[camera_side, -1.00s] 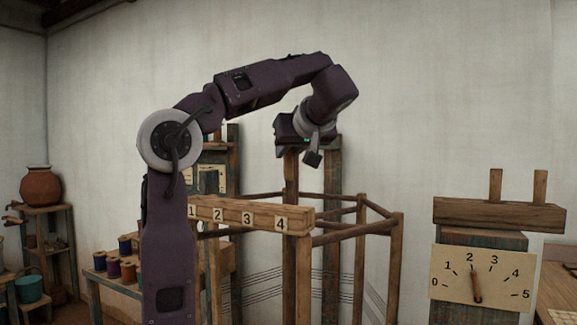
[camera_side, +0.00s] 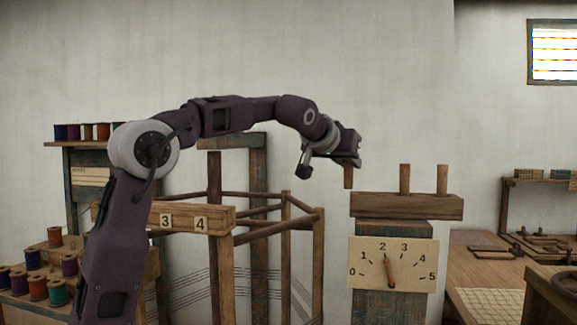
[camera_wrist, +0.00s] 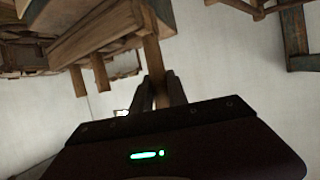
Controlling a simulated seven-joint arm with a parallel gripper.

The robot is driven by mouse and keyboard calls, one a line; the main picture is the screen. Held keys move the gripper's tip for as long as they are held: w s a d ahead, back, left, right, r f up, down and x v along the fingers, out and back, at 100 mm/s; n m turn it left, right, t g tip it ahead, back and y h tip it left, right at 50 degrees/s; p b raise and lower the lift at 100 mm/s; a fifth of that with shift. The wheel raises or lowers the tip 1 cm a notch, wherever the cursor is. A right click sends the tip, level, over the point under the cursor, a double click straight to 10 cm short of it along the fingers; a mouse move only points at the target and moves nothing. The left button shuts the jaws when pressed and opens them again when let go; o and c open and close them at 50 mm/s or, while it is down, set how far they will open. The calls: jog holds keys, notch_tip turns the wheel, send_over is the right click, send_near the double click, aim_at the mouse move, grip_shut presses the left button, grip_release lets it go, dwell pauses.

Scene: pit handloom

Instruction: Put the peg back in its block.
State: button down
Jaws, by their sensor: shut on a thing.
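My gripper (camera_side: 347,162) is shut on a wooden peg (camera_side: 348,178), which hangs upright below it. The wrist view also shows the peg (camera_wrist: 153,65) between the two fingers. The wooden block (camera_side: 408,208) lies on top of a post at right, with two other pegs (camera_side: 404,180) (camera_side: 441,179) standing in it. The held peg's lower end is just above and level with the block's left end in the side view; its depth relative to the block is unclear. In the wrist view the block (camera_wrist: 95,35) is close beyond the peg. Its holes are hidden.
A dial plate (camera_side: 393,264) numbered 0 to 5 is on the post under the block. A wooden frame with a numbered beam (camera_side: 190,218) stands to the left. A workbench (camera_side: 485,265) is at right. The wall area above the block is clear.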

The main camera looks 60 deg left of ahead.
jog(key=w+d+r+m+h, duration=0.2)
jog(key=w, duration=0.2)
jog(key=shift+t, duration=0.4)
jog(key=shift+w+f, duration=0.1)
jog(key=shift+f, duration=3.15)
jog(key=c, duration=1.2)
grip_release()
jog(key=v, duration=0.7)
